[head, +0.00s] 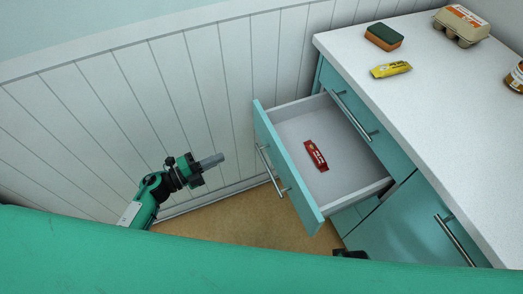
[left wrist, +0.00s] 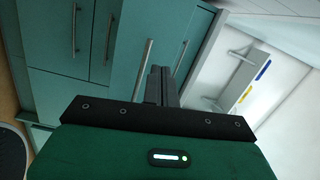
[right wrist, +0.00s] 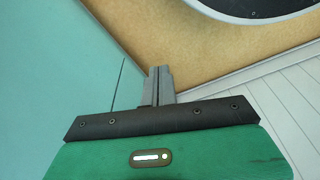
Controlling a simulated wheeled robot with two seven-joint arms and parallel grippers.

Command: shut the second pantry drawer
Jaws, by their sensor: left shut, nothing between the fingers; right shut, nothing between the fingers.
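The open pantry drawer is teal-fronted (head: 290,176) with a steel bar handle, and is pulled well out below a closed top drawer (head: 362,115). A red packet (head: 316,155) lies inside it. My left gripper (head: 218,159) is shut and empty, left of the drawer front, its tips pointing towards it with a visible gap between. In the left wrist view its closed fingers (left wrist: 160,84) stand before teal fronts with bar handles. My right gripper (right wrist: 159,84) is shut and empty in the right wrist view, near a teal panel (right wrist: 60,70) and above the floor.
A white counter (head: 440,110) holds a sponge (head: 384,37), a yellow packet (head: 390,69), an egg carton (head: 461,25) and a jar (head: 515,77). A teal cabinet door (head: 415,225) is at lower right. A white panelled wall (head: 130,100) runs behind my left arm; tan floor (head: 245,222) lies below.

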